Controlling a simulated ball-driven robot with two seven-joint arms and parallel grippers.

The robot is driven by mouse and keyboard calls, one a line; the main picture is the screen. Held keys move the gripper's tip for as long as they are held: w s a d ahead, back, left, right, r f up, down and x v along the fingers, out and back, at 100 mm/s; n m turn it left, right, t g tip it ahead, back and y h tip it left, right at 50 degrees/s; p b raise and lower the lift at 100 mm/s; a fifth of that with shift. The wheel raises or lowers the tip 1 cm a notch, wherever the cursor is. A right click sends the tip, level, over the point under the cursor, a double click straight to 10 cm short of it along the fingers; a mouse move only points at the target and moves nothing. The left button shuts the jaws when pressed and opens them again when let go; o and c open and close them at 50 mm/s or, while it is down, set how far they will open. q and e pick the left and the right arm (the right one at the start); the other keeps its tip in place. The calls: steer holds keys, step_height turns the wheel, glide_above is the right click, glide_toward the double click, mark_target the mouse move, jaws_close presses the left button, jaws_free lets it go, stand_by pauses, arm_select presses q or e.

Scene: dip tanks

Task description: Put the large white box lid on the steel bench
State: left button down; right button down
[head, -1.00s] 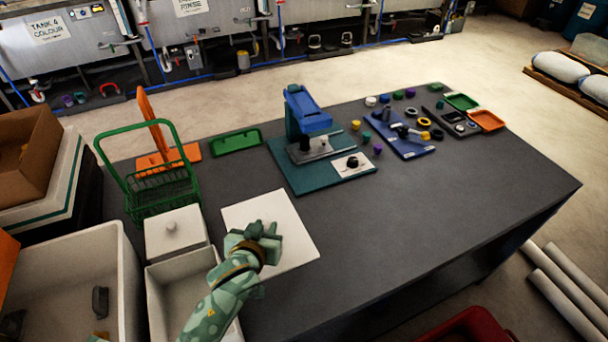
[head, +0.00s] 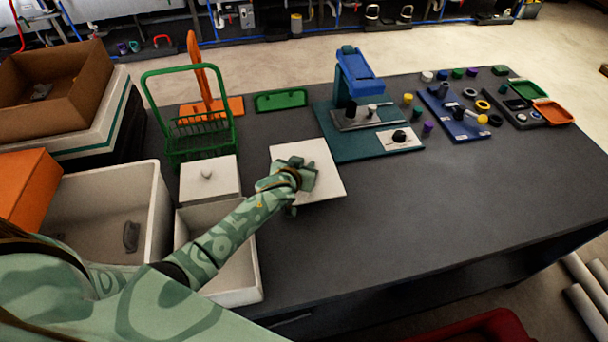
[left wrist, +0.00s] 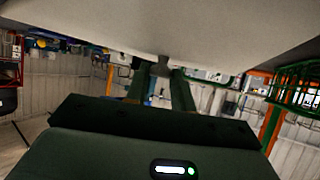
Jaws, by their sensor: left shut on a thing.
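The large white box lid (head: 327,184) is a flat square plate over the near left part of the dark grey bench (head: 400,225), right of the white boxes. My left gripper (head: 303,177) is above its middle in the head view. In the left wrist view the lid (left wrist: 220,30) fills the top, and my left gripper (left wrist: 164,72) is shut on its small dark-looking knob. The gripper hides the knob in the head view. I cannot tell whether the lid touches the bench or hangs just above it. My right gripper is not in view.
An open white box (head: 250,272) and a smaller knobbed white lid (head: 220,185) stand left of the lid. A green wire basket (head: 172,148) is behind them. A teal stand base (head: 345,150) lies close behind right. The bench's front middle is clear.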

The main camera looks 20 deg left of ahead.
arm_select(q)
steer(key=shift+w+a+f+b, duration=0.15)
steer(key=shift+f+b, duration=0.25)
steer(key=shift+f, duration=0.55)
steer(key=shift+w+f+b, duration=0.15)
steer(key=shift+f+b, duration=0.25)
steer(key=shift+f, duration=0.5)
steer(key=shift+f, duration=0.15)
steer(key=c, duration=1.2)
jaws_free()
steer(key=shift+s+r, duration=0.25)
steer(key=shift+r, duration=0.05)
steer(key=p+v, duration=0.4)
steer(key=v, duration=0.6)
steer(key=shift+s+r, duration=0.1)
steer(key=shift+s, duration=0.1)
steer(key=shift+s+r, duration=0.25)
steer(key=shift+s, duration=0.25)
